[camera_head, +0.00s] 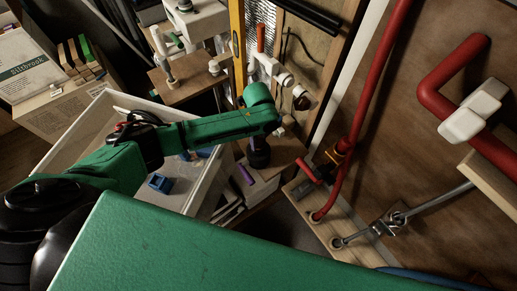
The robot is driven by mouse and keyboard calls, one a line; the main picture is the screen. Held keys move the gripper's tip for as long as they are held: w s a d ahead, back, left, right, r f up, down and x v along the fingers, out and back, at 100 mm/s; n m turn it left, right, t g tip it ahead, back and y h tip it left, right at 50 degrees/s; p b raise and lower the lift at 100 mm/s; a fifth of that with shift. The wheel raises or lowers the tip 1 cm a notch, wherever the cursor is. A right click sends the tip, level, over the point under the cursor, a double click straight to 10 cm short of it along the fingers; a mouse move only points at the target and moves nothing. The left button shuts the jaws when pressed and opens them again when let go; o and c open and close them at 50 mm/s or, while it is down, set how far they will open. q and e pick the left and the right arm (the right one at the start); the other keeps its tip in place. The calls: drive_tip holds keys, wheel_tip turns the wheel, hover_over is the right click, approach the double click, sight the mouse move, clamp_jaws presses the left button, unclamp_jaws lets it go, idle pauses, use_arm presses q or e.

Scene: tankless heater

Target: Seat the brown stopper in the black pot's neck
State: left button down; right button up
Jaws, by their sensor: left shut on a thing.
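My left arm comes in from the left and bends down at its green wrist. My left gripper (279,130) is mostly hidden under that wrist, over the small wooden stand. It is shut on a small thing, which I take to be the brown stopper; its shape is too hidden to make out. A small black vessel, which looks like the black pot (259,158), stands on the stand just below the wrist. The wrist hides part of its top, and I cannot tell the gap between its neck and the gripper. My right gripper is out of view.
A pale open drawer (188,205) with a blue block (160,183) lies under my left arm. White fittings (284,77) stand behind the wrist. Red pipes (366,90) and a wooden rail (335,228) lie to the right. A box with a book (27,65) is at left.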

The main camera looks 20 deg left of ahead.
use_arm(q)
drive_tip(key=shift+f+b, duration=0.5)
drive_tip(key=shift+f, duration=0.2)
idle(0.5)
drive_tip(key=shift+s, duration=0.1)
drive_tip(key=shift+c, duration=2)
unclamp_jaws()
drive_tip(key=shift+f, duration=0.15)
drive_tip(key=shift+s+f, duration=0.1)
drive_tip(key=shift+s, duration=0.05)
drive_tip(key=r, duration=0.4)
drive_tip(key=r+b, duration=0.1)
drive_tip(key=r, duration=0.4)
drive_tip(key=r+b, duration=0.1)
drive_tip(key=r, duration=0.4)
drive_tip(key=shift+w+d+r, duration=0.1)
drive_tip(key=shift+w+r, duration=0.05)
drive_tip(key=shift+w, duration=0.15)
drive_tip(key=shift+r, duration=0.5)
